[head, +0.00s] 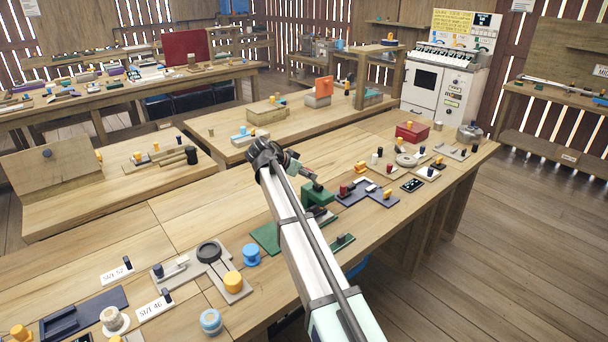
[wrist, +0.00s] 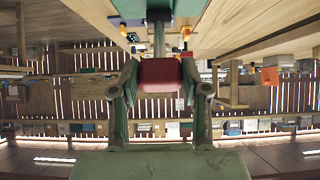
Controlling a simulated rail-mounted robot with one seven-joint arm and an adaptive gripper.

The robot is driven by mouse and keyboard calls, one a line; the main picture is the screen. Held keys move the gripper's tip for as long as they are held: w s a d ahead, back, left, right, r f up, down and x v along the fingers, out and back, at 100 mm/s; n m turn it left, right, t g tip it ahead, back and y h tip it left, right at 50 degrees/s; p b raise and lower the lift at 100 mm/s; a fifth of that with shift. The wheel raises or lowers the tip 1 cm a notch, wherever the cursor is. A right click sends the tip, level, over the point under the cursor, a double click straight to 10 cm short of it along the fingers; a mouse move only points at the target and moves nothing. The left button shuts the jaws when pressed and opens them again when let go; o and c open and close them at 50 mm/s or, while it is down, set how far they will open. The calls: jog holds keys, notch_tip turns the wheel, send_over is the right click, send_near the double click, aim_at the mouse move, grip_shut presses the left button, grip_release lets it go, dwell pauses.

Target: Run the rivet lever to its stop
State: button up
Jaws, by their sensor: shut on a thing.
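My gripper (head: 306,176) is at the green fixture (head: 319,196) on the long front bench in the head view. In the wrist view my gripper (wrist: 160,82) has its two green fingers closed on the sides of a red block-like grip (wrist: 158,72), which looks like the rivet lever's handle. A green part (wrist: 159,12) with a thin grey stem lies just beyond the red grip. A green base plate (head: 267,238) shows left of my arm in the head view. My arm hides part of the fixture, and the lever's angle and its stop cannot be made out.
A dark blue plate with small red and yellow pieces (head: 368,192) lies close to the right of the fixture. A small green plate with a dark knob (head: 341,242) is in front. A blue knob (head: 251,254) stands to the left. Bench behind the fixture is mostly clear.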

jog(key=shift+s+f, duration=0.15)
jog(key=o, duration=1.1)
jog(key=shift+o, duration=0.2)
jog(key=shift+a, duration=0.1)
jog(key=v, duration=1.2)
